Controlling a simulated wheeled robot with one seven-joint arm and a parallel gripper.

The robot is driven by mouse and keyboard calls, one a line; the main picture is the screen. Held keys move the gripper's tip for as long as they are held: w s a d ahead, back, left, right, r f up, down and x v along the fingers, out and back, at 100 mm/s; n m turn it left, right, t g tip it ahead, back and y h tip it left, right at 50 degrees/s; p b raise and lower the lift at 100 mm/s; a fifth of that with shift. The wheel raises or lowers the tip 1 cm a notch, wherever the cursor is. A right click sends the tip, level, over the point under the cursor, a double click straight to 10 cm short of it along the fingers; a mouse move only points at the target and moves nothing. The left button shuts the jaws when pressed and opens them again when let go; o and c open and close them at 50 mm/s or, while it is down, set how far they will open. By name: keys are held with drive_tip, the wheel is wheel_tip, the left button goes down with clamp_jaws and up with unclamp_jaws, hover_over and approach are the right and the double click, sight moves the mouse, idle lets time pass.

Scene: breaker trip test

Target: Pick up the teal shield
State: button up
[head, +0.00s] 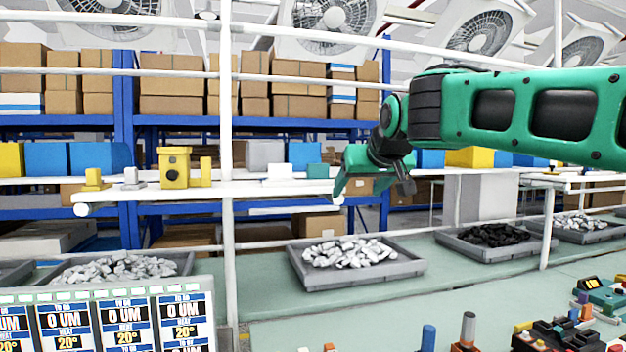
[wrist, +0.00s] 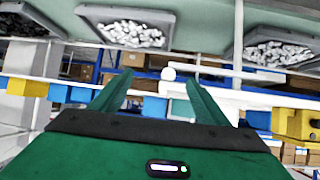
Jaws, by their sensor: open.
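The teal shield (head: 318,171) is a small teal block on the white shelf in the head view, at the right of a row of parts and just left of my gripper. My gripper (head: 374,184) is open and empty, with its fingers pointing down near the right end of that shelf. It is apart from the shield in the picture. In the wrist view the open fingers (wrist: 157,80) frame blue and teal shapes beyond them; I cannot tell which of these is the shield.
A white part (head: 280,172) sits left of the shield, and a yellow breaker-like block (head: 174,168) stands further left. A white upright post (head: 227,130) crosses the view. Below, a grey tray (head: 412,272) of metal parts lies on the green bench. Boxes fill the blue rack behind.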

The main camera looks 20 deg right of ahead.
drive_tip(key=n+t+y, duration=0.1)
drive_tip(key=t, duration=0.1)
approach(319, 168)
drive_tip(key=x, duration=0.5)
drive_tip(key=shift+w+d+r, duration=0.1)
drive_tip(key=shift+x, duration=3)
drive_tip(key=c, duration=1.1)
